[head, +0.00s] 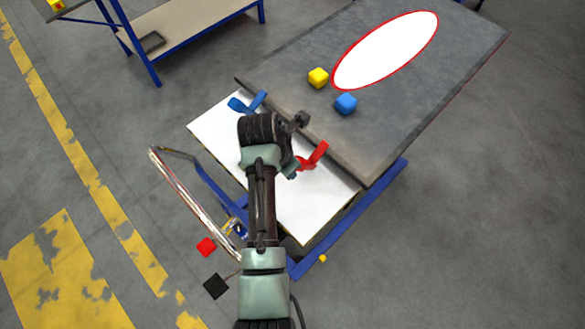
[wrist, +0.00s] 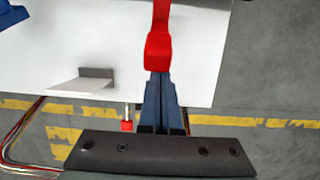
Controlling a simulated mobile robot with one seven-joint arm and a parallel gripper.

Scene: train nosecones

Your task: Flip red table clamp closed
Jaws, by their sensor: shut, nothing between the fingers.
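The red table clamp (head: 314,157) sits on the white tabletop (head: 302,218) against the near edge of the dark slab, its arm slanting up to the right. In the wrist view the red clamp (wrist: 159,50) shows as a long bar with a thick end at the top middle. My gripper (head: 291,172) is at the clamp's lower left end. In the wrist view the fingers of my gripper (wrist: 160,76) are together and empty, their tips right at the clamp's thick end. I cannot tell whether they touch. My arm hides part of the tabletop.
A blue clamp (head: 247,103) stands to the left; a grey bracket (wrist: 96,72) shows in the wrist view. A cart handle (head: 190,200) is left.

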